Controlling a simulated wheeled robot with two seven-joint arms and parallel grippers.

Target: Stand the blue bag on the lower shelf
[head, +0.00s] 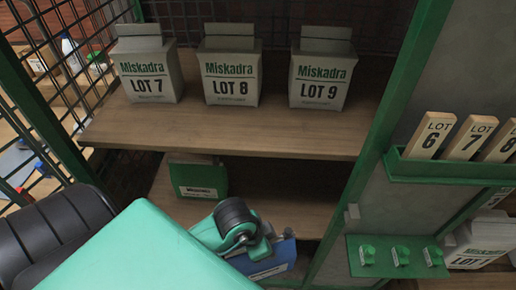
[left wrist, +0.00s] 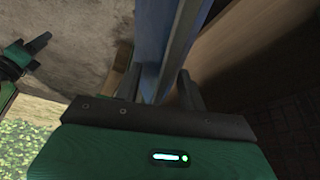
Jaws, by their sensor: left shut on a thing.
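The blue bag (head: 275,262) with a white label shows in the head view at the bottom, low in front of the lower shelf (head: 275,197), partly hidden by my left wrist. Whether it touches the shelf is hidden. In the left wrist view the blue bag (left wrist: 150,45) stands up between the dark fingers of my left gripper (left wrist: 157,90), which is shut on it. In the head view the fingertips are hidden behind my arm. A green bag (head: 198,178) with a white label stands at the left of the lower shelf. My right gripper is not seen.
The upper shelf (head: 225,128) holds white bags LOT 7 (head: 148,78), LOT 8 (head: 230,78) and LOT 9 (head: 320,80). The lower shelf is bare right of the green bag. A green post (head: 385,125) bounds the right; wire mesh (head: 50,90) lies left.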

